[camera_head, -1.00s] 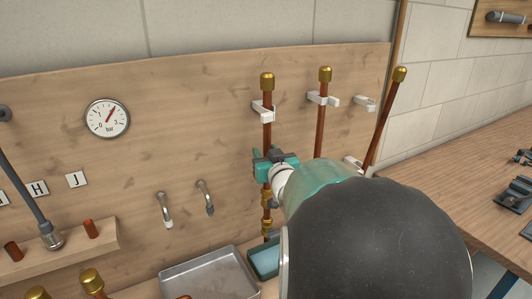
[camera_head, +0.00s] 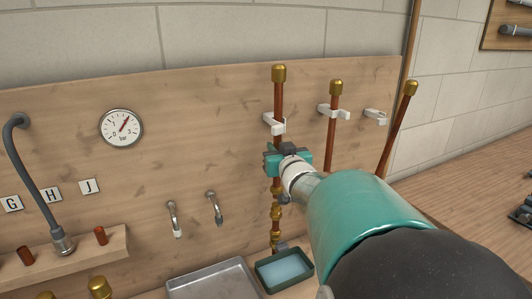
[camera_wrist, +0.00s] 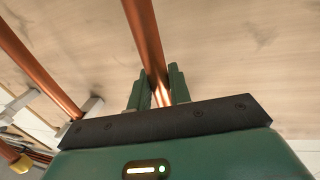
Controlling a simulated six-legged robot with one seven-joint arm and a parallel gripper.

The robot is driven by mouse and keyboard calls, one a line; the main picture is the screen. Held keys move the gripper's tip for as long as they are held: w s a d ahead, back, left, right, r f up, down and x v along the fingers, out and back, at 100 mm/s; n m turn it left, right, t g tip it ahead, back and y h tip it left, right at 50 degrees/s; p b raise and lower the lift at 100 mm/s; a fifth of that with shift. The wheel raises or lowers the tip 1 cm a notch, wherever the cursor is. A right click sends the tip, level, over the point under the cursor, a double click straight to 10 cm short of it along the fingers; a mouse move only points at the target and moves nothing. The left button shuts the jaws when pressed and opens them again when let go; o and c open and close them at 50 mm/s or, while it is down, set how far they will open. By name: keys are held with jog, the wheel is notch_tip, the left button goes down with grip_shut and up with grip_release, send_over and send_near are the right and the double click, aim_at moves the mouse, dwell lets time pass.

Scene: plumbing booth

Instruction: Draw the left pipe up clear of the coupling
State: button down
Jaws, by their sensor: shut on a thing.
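The left pipe (camera_head: 279,98) is copper with a brass cap and stands upright against the wooden board, passing a white clip (camera_head: 274,124). My gripper (camera_head: 284,160) is shut on this pipe below the clip. In the wrist view, the green fingers (camera_wrist: 157,92) close around the copper pipe (camera_wrist: 146,42). Below the gripper, brass fittings (camera_head: 277,212), including the coupling, line up under the pipe. The picture is too small to tell whether the pipe's lower end is apart from the coupling. The gripper and arm cover part of the pipe.
A middle copper pipe (camera_head: 333,125) stands in its clip, and a right pipe (camera_head: 398,125) leans beside another clip (camera_head: 375,117). A green tray (camera_head: 284,270) and a metal tray (camera_head: 212,283) lie below. Two taps (camera_head: 214,206) and a gauge (camera_head: 121,127) are at left.

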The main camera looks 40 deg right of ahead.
jog(key=c, duration=1.6)
grip_release()
jog(key=shift+r, duration=0.45)
jog(key=shift+o, duration=1.3)
jog(key=shift+f, duration=0.15)
jog(key=v, duration=1.3)
jog(key=shift+s+a+f, duration=0.15)
jog(key=shift+s, duration=0.2)
